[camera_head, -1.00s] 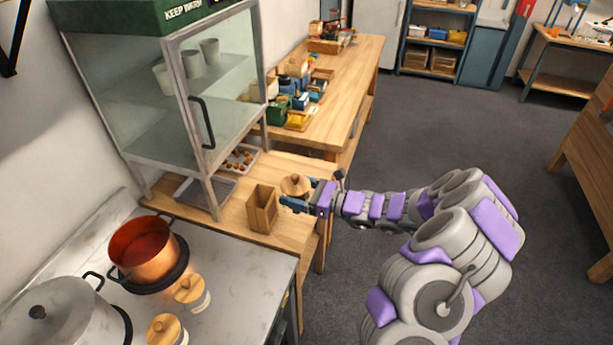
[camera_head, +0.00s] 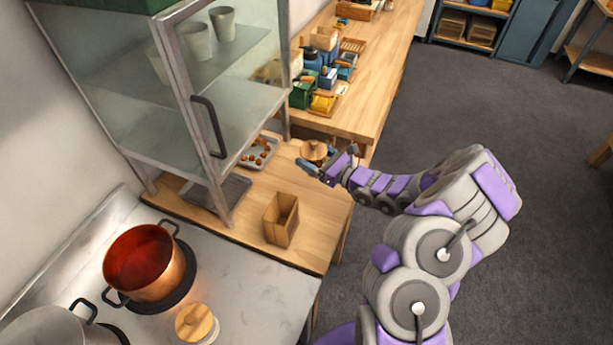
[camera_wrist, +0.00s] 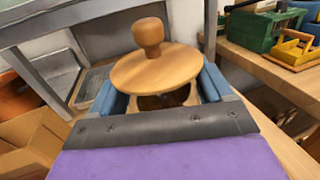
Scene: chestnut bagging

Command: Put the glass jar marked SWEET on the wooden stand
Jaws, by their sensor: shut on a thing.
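A jar with a round wooden knobbed lid (camera_head: 314,152) is held between the blue fingers of my gripper (camera_head: 312,166). The lid fills the middle of the wrist view (camera_wrist: 155,70), with a finger on each side of the jar (camera_wrist: 160,98). Its glass body is mostly hidden below the lid, and no label can be read. It is over the far right part of the wooden counter; I cannot tell whether it touches the top. Another wooden-lidded jar (camera_head: 197,323) stands on the stove top, its label unreadable. I cannot identify the wooden stand.
An open wooden box (camera_head: 281,219) stands on the counter (camera_head: 238,225), nearer than my gripper. A glass warming cabinet (camera_head: 205,125) rises left, with a tray of chestnuts (camera_head: 259,153) beside it. A copper pot (camera_head: 148,262) sits on the stove. A long table (camera_head: 375,85) lies beyond.

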